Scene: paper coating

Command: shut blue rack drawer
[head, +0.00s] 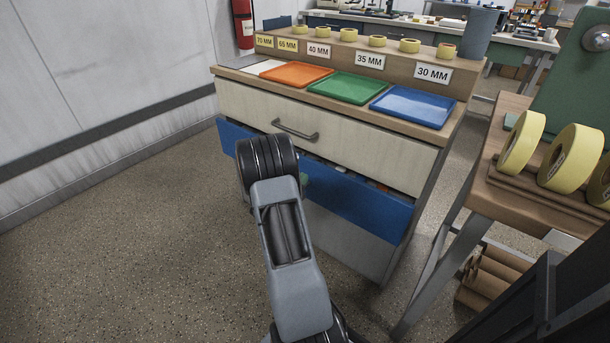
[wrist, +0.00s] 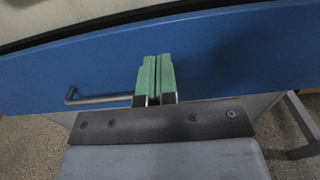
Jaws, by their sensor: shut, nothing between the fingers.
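The blue drawer (head: 360,205) of the rack stands partly pulled out below a cream drawer in the head view, with small items visible in the gap behind its front. Its blue front (wrist: 235,60) fills much of the wrist view, and a grey bar handle (wrist: 95,99) shows to the left of my fingers. My gripper (wrist: 157,78) has green fingers pressed together, with nothing between them. The fingertips are in front of the blue front; I cannot tell whether they touch it. In the head view my arm covers the left-middle part of the drawer.
The cream drawer (head: 325,130) above is shut. Orange (head: 296,75), green (head: 350,87) and blue (head: 413,106) trays lie on the rack's top. A wooden bench (head: 490,190) with tape rolls stands close on the right. Floor is clear on the left.

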